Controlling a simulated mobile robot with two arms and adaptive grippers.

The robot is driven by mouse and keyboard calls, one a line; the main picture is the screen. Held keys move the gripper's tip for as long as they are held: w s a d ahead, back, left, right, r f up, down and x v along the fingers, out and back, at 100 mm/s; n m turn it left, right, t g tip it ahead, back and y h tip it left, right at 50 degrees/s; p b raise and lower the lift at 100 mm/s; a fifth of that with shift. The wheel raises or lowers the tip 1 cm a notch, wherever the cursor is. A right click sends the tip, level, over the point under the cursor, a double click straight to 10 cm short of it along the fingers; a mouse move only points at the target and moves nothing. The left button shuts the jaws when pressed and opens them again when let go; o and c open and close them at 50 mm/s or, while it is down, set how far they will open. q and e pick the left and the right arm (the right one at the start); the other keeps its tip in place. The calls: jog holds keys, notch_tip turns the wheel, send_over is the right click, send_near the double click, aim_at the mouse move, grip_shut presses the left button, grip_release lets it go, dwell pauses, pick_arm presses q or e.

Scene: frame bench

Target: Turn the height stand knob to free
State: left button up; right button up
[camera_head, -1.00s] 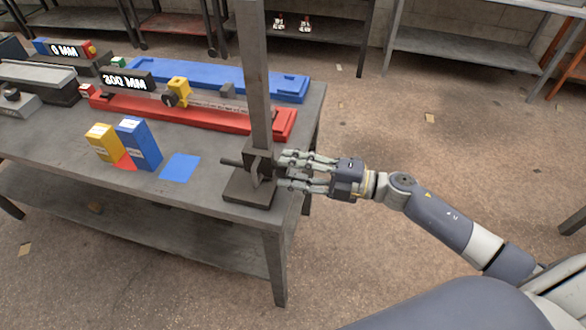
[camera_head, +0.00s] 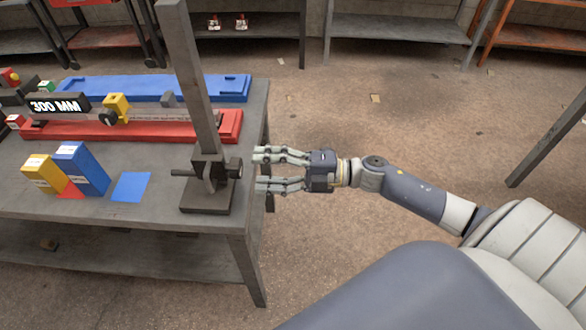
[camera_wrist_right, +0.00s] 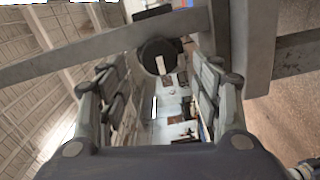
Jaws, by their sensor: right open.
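The height stand is a dark grey post (camera_head: 193,90) on a square base (camera_head: 208,197) at the bench's right end. A sliding block (camera_head: 210,172) sits low on the post, with a thin rod out to the left and a dark knob (camera_head: 235,167) on its right side. My right gripper (camera_head: 258,171) is open and empty, just right of the knob and apart from it. In the right wrist view the round black knob (camera_wrist_right: 153,52) with a pale bar mark shows ahead, between the open fingers (camera_wrist_right: 155,98). My left gripper is out of view.
The bench (camera_head: 110,205) also holds a red rail fixture (camera_head: 225,127) with a "300 MM" display (camera_head: 58,104), a blue tray (camera_head: 235,88), yellow (camera_head: 42,175) and blue (camera_head: 80,170) boxes, and a blue square (camera_head: 131,187).

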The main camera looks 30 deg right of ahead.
jog(key=v, duration=0.7)
jog(key=shift+s+d, duration=0.15)
jog(key=shift+d, duration=0.05)
jog(key=d+f+m+t+h, duration=0.1)
jog(key=d+f+m+h, duration=0.35)
jog(key=f, duration=0.45)
jog(key=d+f+m+t+h, duration=0.1)
jog(key=d+f+m+h, duration=0.25)
jog(key=f+m, duration=0.4)
jog(key=d+f+m+t+h, duration=0.1)
jog(key=d+f+m+h, duration=0.25)
jog(key=f, duration=0.65)
jog(key=s+f+m+g+h, duration=0.2)
jog(key=s+f, duration=0.3)
jog(key=f, duration=0.3)
jog(key=s+f+m+g+h, duration=0.25)
jog(key=s+f, duration=0.25)
jog(key=f, duration=0.3)
jog(key=s+a+f+m+g, duration=0.1)
jog(key=s+a+f, duration=0.3)
jog(key=s, duration=0.4)
jog(key=s+a+f+m+g, duration=0.2)
jog(key=s+a+f+g, duration=0.2)
jog(key=s, duration=0.4)
jog(key=s+a+f+m+g+y, duration=0.1)
jog(key=s+a+f+g, duration=0.1)
jog(key=s+a+f, duration=0.4)
jog(key=s, duration=0.3)
jog(key=shift+m, duration=0.4)
